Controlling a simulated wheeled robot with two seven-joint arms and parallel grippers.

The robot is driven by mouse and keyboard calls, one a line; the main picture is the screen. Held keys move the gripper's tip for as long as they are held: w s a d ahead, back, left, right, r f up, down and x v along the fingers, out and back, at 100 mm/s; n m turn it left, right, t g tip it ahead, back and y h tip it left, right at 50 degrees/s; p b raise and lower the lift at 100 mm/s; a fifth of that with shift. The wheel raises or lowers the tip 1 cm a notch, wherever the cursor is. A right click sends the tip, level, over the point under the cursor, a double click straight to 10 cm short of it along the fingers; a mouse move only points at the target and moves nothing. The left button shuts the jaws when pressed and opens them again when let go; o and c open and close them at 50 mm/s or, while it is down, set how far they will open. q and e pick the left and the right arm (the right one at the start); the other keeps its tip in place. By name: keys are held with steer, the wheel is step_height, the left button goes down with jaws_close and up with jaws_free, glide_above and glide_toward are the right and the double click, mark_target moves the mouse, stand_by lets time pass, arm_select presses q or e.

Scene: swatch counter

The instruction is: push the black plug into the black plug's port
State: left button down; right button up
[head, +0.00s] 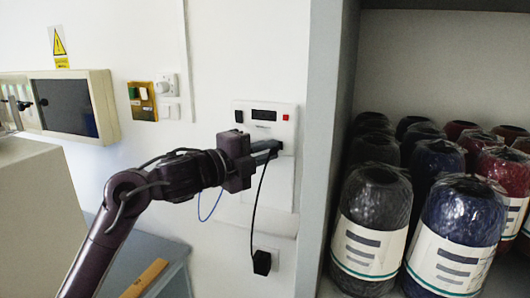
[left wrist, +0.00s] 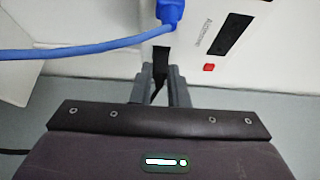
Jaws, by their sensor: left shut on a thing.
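My left gripper (head: 274,150) is shut on the black plug, close to the face of the white wall panel (head: 286,122). In the left wrist view the black plug (left wrist: 160,62) sits between the two grey fingers, its front end at the panel. The fingers and plug cover the port, so I cannot tell how far in the plug is. The plug's thin black cable (head: 255,205) hangs down from the gripper. My right gripper is not in view.
A blue plug (left wrist: 171,12) with a blue cable (left wrist: 80,52) is beside the black plug. The panel has a red button (head: 285,117). The cable runs to a black adapter (head: 262,262) below. A grey shelf upright (head: 320,150) and wrapped spools (head: 456,235) stand to the right.

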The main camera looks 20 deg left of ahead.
arm_select(q)
steer(key=shift+w, duration=0.1)
steer(key=c, duration=1.3)
jaws_free()
steer(key=b+v, duration=0.3)
steer(key=v, duration=0.5)
steer(key=shift+d, duration=0.1)
